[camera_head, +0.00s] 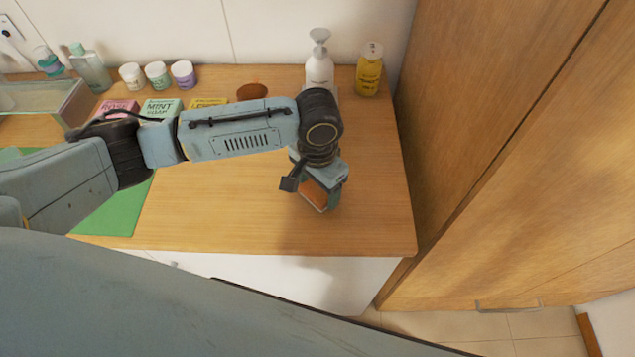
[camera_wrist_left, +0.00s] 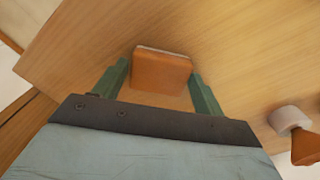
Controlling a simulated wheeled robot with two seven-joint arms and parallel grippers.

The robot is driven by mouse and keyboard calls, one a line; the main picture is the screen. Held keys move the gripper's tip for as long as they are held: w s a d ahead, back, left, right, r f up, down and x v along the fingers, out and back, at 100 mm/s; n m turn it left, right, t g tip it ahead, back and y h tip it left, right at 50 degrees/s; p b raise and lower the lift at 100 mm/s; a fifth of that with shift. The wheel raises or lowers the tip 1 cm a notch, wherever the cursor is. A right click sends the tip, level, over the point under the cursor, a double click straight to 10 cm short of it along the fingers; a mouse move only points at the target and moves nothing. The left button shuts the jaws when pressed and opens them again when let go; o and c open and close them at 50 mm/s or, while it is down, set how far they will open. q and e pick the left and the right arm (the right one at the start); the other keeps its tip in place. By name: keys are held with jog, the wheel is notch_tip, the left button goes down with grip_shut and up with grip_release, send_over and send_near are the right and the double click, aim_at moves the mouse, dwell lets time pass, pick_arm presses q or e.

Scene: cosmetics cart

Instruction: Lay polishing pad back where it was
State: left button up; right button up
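The polishing pad (camera_wrist_left: 162,72) is a small orange-brown block with a pale edge. In the left wrist view it sits between the two green fingers of my left gripper (camera_wrist_left: 161,70), which lie close along its sides, so the gripper looks shut on it. In the head view the pad (camera_head: 313,196) shows under my left gripper (camera_head: 319,192), over the right part of the wooden top. I cannot tell whether its underside touches the wood. My right gripper is not in view.
On the wooden top (camera_head: 220,215), a white pump bottle (camera_head: 319,72) and a yellow bottle (camera_head: 369,72) stand at the back right. A green mat (camera_head: 115,215) lies left. A wooden cabinet (camera_head: 500,130) bounds the right.

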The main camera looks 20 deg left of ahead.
aim_at(318, 190)
pick_arm(q)
jog(key=shift+o, duration=1.4)
jog(key=shift+r, duration=0.1)
notch_tip(318, 190, up, 12)
jog(key=p, duration=0.1)
